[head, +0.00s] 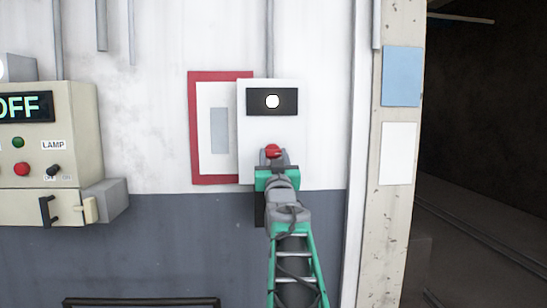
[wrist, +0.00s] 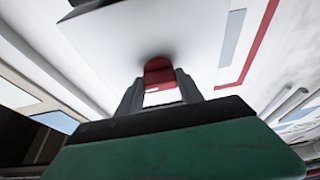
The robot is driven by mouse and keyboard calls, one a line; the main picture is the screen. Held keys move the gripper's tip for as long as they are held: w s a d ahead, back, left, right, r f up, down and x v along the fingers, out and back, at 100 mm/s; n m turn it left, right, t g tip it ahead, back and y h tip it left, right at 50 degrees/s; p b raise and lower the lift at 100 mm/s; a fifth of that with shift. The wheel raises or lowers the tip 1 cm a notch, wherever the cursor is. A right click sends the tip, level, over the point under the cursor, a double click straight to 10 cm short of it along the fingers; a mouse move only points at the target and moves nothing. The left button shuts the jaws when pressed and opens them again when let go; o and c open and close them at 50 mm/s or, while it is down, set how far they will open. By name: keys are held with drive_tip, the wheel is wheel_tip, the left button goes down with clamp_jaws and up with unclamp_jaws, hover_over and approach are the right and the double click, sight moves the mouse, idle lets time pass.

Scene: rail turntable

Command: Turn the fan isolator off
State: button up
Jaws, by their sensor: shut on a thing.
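The fan isolator is a white wall box (head: 285,125) with a black panel (head: 258,101) that shows a lit white round lamp (head: 273,101). A red knob (head: 272,150) sits low on its front. My gripper (head: 272,158) is at this knob, with its fingers shut on it. In the wrist view the red knob (wrist: 158,72) stands between the two dark fingers, with a white mark near its lower end. The box face (wrist: 120,45) is close behind it. The lower part of the box is hidden by my gripper and arm.
A red-framed board (head: 191,130) hangs just left of the box. A beige control panel (head: 75,120) with an OFF display, a lamp label and a black handle is at the far left. A pillar (head: 395,230) with blue and white sheets stands right, beside a dark opening.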

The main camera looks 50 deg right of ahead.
drive_tip(key=c, duration=0.3)
